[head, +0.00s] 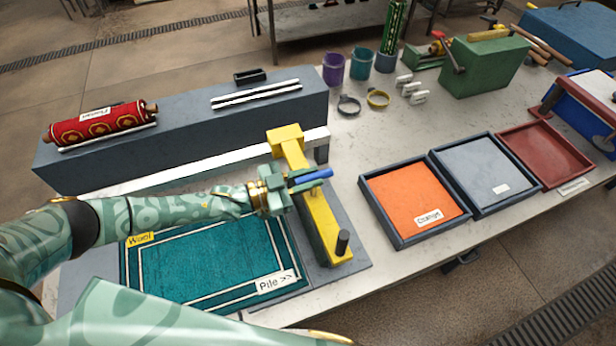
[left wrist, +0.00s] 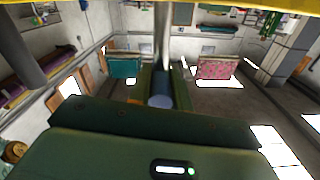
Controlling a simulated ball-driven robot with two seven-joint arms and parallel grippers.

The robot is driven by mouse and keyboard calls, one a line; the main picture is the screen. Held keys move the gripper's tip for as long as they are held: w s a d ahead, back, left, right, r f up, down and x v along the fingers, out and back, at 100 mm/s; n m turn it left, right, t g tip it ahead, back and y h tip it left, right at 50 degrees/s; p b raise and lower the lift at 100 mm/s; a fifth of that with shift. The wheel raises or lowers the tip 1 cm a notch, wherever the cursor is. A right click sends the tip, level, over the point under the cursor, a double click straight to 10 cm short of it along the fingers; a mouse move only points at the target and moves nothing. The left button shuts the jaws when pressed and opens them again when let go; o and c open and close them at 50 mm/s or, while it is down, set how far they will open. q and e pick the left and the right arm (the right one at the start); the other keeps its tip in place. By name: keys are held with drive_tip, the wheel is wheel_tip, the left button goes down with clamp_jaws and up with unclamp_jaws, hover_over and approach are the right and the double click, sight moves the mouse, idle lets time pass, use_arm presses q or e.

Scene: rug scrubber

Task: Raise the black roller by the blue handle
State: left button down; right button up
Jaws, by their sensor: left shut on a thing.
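The blue handle (head: 314,176) sticks out at the side of a yellow arm (head: 322,222). My left gripper (head: 292,185) is shut on the blue handle, whose end shows between the fingers in the left wrist view (left wrist: 160,101). A short black upright cylinder (head: 342,242) stands at the arm's near end. I cannot tell whether it is part of the black roller; no other roller shows clearly. My right gripper is not in view.
A grey block (head: 190,125) with a red patterned roll (head: 103,122) stands behind the rug. Orange (head: 412,203), grey (head: 478,175) and dark red (head: 545,155) trays lie to the right. Cups and a green box (head: 485,65) stand at the back.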

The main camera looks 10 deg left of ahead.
use_arm(q)
wheel_tip(320, 180, up, 5)
drive_tip(key=p, duration=0.3)
drive_tip(key=shift+f, duration=0.1)
drive_tip(key=shift+w+f, duration=0.1)
drive_tip(key=shift+w, duration=0.05)
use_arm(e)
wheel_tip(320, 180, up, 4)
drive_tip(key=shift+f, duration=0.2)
use_arm(q)
drive_tip(key=c, duration=1.3)
unclamp_jaws()
drive_tip(key=shift+f, duration=0.1)
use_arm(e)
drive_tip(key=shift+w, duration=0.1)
use_arm(q)
drive_tip(key=shift+s+a+f, duration=0.1)
drive_tip(key=shift+s+a, duration=0.3)
drive_tip(key=b+v, duration=0.3)
drive_tip(key=v, duration=1.2)
drive_tip(key=shift+a, duration=0.15)
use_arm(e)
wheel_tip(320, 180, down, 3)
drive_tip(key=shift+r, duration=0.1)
use_arm(q)
drive_tip(key=shift+s, duration=0.2)
